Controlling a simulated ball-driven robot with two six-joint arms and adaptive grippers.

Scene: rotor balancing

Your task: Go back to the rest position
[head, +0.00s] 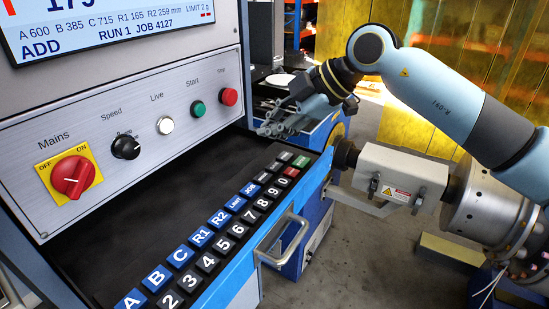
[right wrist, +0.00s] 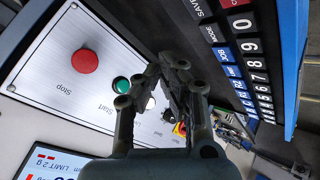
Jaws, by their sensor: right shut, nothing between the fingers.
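My right arm comes in from the right in the head view. Its gripper (head: 272,128) is shut and empty. It hangs over the far right end of the black keypad shelf, below the Start and Stop buttons. In the right wrist view the two dark fingers (right wrist: 168,66) meet at their tips, with the panel on one side and the keypad on the other. I cannot tell how far the fingertips are from the panel. My left gripper is not in view.
The control panel has a red Mains switch (head: 72,177), a black Speed knob (head: 126,147), a white Live lamp (head: 165,125), a green Start button (head: 198,108) and a red Stop button (head: 229,97). A keypad (head: 214,240) runs along the shelf's front edge, beside a metal handle (head: 285,243).

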